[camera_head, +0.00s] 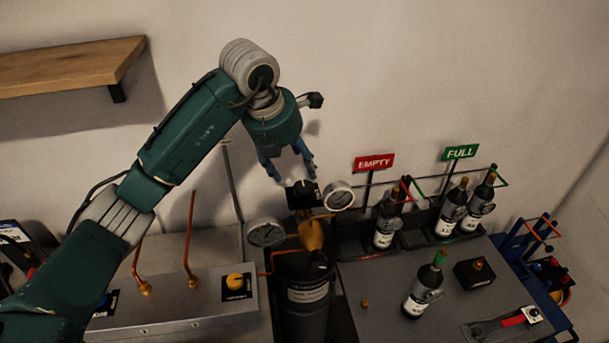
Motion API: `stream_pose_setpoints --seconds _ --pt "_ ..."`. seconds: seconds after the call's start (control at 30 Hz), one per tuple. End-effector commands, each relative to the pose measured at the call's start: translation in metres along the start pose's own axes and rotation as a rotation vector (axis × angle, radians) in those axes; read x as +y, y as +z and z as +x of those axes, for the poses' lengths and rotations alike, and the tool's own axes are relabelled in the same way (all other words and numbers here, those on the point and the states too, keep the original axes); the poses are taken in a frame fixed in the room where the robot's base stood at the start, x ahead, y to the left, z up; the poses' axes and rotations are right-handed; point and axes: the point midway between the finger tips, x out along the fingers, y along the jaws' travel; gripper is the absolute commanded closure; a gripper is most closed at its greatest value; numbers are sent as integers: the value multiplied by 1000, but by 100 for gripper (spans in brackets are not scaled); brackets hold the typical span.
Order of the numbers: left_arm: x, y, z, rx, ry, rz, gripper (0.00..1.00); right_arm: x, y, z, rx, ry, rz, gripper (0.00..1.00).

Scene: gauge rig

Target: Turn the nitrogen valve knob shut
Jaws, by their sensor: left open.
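A dark gas cylinder (304,318) with a pale label stands at the bench's middle; the label is too small to read. A brass valve body (312,235) sits on it. A dark knob-like part (302,196) tops the valve, partly hidden by my gripper and seemingly the nitrogen valve knob. Round gauges flank the valve, one on the left (265,233) and one on the right (340,196). My left gripper (291,177) points down just above the dark part, its blue fingers apart and empty. I cannot tell whether a fingertip touches it. My right gripper is out of view.
A grey box (180,292) with a yellow knob (236,282) and copper pipes stands left. Bottles stand under red EMPTY (373,162) and green FULL (460,152) signs. A loose bottle (424,285) and a black box (474,272) stand on the right bench. A wooden shelf (70,66) hangs upper left.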

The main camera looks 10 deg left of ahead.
Motion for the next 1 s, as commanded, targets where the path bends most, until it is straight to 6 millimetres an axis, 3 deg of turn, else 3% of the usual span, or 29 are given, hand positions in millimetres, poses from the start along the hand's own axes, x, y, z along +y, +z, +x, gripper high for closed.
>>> stream_pose_setpoints --seconds 0.13,0.3,0.5,0.67,0.87,0.9,1.0 --pt "-1 0 25 6 -3 -2 41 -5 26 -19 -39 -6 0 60" --pt "-1 0 57 5 -3 -1 41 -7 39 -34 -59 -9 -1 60" --pt "-1 0 83 3 -1 0 41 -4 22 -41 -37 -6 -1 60" --pt "0 0 91 1 -1 0 41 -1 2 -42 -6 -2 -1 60" --pt "0 0 92 0 0 0 41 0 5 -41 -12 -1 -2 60" --pt "0 0 92 0 0 0 43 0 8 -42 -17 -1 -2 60" --pt "0 0 92 0 0 1 63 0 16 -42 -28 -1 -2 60"
